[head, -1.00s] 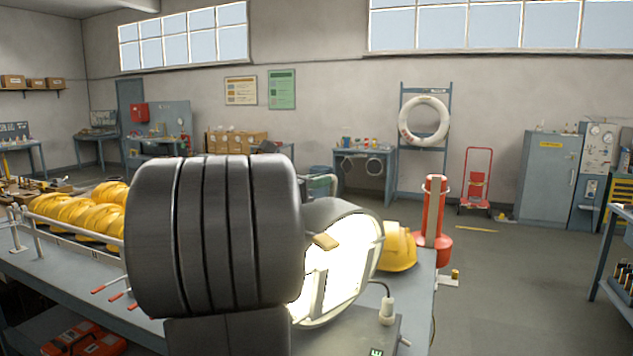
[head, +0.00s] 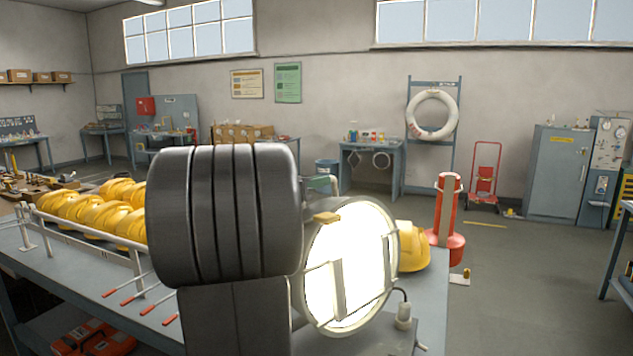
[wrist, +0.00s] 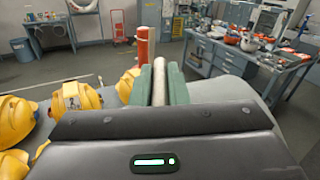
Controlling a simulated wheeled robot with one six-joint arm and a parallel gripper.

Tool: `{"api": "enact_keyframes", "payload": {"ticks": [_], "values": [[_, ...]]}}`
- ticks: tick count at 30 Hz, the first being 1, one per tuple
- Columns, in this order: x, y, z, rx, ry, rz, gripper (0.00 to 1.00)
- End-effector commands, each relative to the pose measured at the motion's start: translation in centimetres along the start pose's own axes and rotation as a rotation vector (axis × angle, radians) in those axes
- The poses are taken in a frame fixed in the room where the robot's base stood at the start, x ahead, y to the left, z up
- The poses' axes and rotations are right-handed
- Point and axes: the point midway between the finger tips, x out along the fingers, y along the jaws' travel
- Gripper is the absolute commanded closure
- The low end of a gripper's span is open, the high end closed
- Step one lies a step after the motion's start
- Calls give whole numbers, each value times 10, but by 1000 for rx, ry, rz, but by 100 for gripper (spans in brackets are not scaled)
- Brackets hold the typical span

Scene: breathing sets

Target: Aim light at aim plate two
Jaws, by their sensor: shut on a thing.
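The light (head: 352,268) is a round lamp with a glowing white face, standing on the bench just right of my arm in the head view. Its face points toward the camera side and slightly right. In the wrist view the green jaws of my gripper (wrist: 161,82) are shut on the light's pale bar handle (wrist: 160,68). In the head view my dark arm hides most of my gripper and the lamp's left side. I cannot pick out aim plate two in either view.
Yellow helmets (head: 85,212) lie behind a rail on the bench (head: 75,265), at left. Another yellow helmet (head: 413,247) and a red cylinder (head: 446,215) are right of the lamp. Red-tipped levers (head: 140,293) stick out near my arm. Open floor lies to the right.

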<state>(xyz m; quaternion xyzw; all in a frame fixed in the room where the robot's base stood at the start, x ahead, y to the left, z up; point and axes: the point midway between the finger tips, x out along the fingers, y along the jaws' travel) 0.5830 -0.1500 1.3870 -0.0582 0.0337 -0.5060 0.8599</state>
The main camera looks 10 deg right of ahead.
Motion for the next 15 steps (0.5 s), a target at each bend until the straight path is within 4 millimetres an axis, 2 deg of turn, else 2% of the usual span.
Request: {"api": "enact_keyframes", "payload": {"ticks": [1, 4, 15], "values": [[0, 0, -1, -3, 1, 0, 84], [0, 1, -1, -3, 1, 0, 64], [-4, 1, -2, -2, 1, 1, 64]]}}
